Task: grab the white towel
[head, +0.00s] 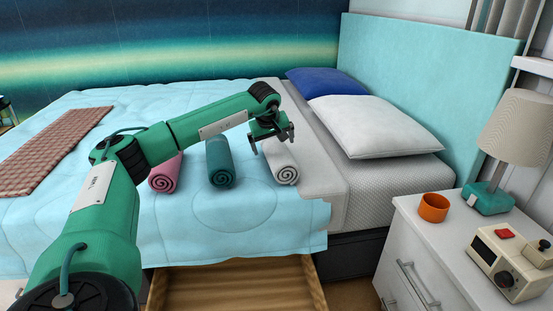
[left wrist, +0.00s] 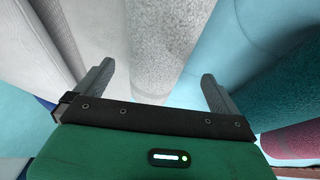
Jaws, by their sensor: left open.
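The white towel (head: 284,167) is rolled up and lies on the light blue bed cover, at the right of a row of rolled towels. My left gripper (head: 272,146) is open and hangs just above the far part of the white towel. In the left wrist view the white towel (left wrist: 162,45) stretches up between the two spread fingers of my left gripper (left wrist: 155,85). Whether the fingers touch the towel I cannot tell. My right gripper is not in view.
A teal towel (head: 219,163) lies left of the white one, and a pink towel (head: 164,175) further left. A white pillow (head: 375,125) lies to the right. A drawer (head: 240,285) stands open below the bed. An orange cup (head: 433,208) stands on the nightstand.

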